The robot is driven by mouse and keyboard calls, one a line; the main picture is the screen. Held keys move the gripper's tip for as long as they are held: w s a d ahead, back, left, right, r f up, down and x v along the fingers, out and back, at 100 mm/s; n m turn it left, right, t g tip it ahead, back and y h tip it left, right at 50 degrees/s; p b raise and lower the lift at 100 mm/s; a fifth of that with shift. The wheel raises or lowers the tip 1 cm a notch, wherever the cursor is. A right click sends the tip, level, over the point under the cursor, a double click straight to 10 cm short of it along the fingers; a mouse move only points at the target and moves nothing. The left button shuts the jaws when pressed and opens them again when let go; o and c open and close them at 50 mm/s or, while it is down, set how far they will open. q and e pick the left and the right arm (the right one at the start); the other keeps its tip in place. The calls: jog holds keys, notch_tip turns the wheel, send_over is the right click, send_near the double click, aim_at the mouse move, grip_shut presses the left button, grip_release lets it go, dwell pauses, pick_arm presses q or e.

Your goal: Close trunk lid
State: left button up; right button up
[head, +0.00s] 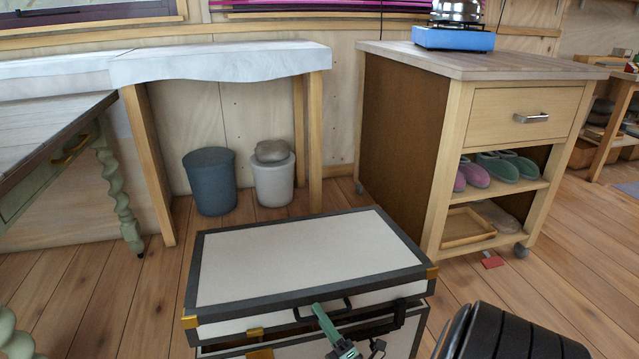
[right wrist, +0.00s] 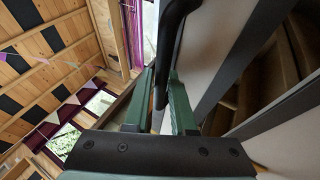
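The trunk (head: 300,265) stands on the floor at the bottom of the head view. Its lid has a pale top panel, dark grey edging and brass corners. A dark gap shows between the lid's front edge and the trunk's body (head: 375,348), so the lid is partly open. My right gripper (head: 322,315) is at the lid's front, at the black handle (head: 345,303). In the right wrist view the handle (right wrist: 168,50) passes between the green fingers (right wrist: 163,95), which appear closed on it. My left gripper is in neither view.
A wooden cabinet (head: 405,130) on casters stands behind the trunk to the right. A grey bin (head: 210,185) and a white bin (head: 273,183) are under the white-topped table (head: 220,65). A small red object (head: 491,260) lies by the cabinet.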

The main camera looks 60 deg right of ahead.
jog(key=shift+f, duration=0.1)
jog(key=v, duration=1.2)
jog(key=shift+s, duration=0.2)
jog(key=shift+a, duration=0.1)
